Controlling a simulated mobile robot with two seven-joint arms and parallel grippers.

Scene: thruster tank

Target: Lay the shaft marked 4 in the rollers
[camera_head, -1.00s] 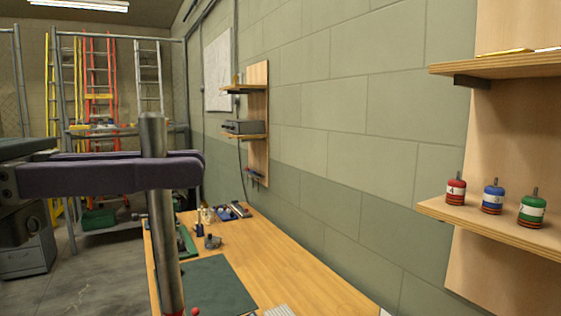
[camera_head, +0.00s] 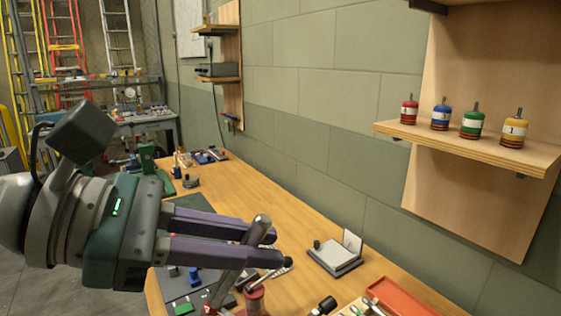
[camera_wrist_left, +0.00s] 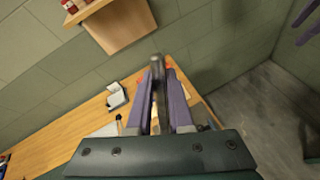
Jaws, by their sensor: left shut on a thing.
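My left gripper (camera_head: 274,248) reaches in from the left and is shut on a grey metal shaft (camera_head: 237,262). The shaft leans, its top to the right and its lower part running down to the left, with red near its low end. No number on it can be read. In the left wrist view the shaft (camera_wrist_left: 157,70) stands between the two purple fingers. I cannot pick out the rollers for sure. Purple parts, apparently my right gripper (camera_wrist_left: 306,20), show at the right edge of the left wrist view; their opening is unclear.
The wooden bench (camera_head: 300,225) runs below. A grey block with a white card (camera_head: 335,258) and an orange-red tray (camera_head: 400,300) lie right of the gripper. A red cylinder (camera_head: 255,300) stands below it. Red (camera_head: 409,110), blue (camera_head: 441,115), green (camera_head: 473,124) and yellow (camera_head: 513,130) pots line the wall shelf.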

